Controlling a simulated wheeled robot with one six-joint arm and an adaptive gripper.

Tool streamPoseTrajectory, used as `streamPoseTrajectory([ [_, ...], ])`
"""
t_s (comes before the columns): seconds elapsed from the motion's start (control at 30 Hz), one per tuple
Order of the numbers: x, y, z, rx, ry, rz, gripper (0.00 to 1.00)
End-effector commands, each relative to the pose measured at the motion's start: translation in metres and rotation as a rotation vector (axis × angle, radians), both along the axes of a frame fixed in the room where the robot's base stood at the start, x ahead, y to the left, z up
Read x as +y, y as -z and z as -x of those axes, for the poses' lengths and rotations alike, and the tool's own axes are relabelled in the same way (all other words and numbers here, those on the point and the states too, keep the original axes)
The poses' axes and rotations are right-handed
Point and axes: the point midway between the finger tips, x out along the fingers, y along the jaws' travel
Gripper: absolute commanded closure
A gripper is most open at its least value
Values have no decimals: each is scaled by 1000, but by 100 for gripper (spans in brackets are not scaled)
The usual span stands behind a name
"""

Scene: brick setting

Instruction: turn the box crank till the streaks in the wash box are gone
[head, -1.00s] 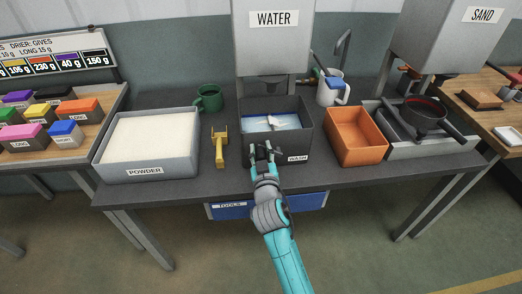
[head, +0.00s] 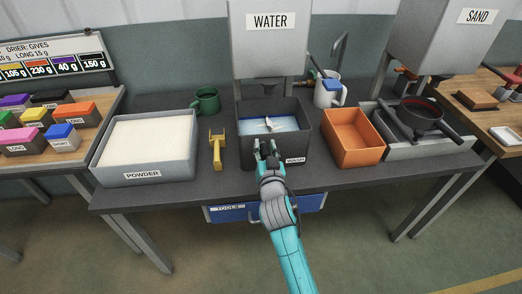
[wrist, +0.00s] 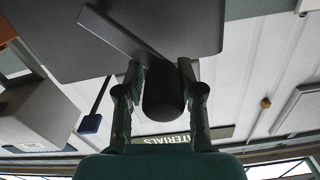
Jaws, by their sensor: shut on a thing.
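The dark grey wash box (head: 245,150) stands at the middle of the table, under the water tank. It holds bluish-white liquid (head: 288,124) with a pale paddle (head: 268,125) in it; streaks are too small to make out. My gripper (head: 266,147) is at the front wall of the box. In the wrist view my gripper (wrist: 165,95) is shut on the dark round crank handle (wrist: 170,100), with a finger on either side. The flat grey crank arm (wrist: 118,33) runs from the handle to the upper left. In the head view my gripper hides the crank.
A yellow tool (head: 217,148) and the powder tray (head: 102,170) lie left of the box, with a green mug (head: 207,101) behind. An orange bin (head: 352,153) stands close on the right. The water tank (head: 270,45) hangs above.

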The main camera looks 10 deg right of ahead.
Motion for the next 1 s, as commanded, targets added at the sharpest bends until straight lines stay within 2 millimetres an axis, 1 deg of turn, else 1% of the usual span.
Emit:
streamPoseTrajectory([
  [0.03, -3, 3, 1, 11, 0, -47, 100],
  [0.3, -20, -5, 1, 11, 0, -304, 100],
  [0.57, -39, -7, 1, 12, 2, -551, 100],
  [1.0, -70, -2, 1, 11, 3, -968, 100],
])
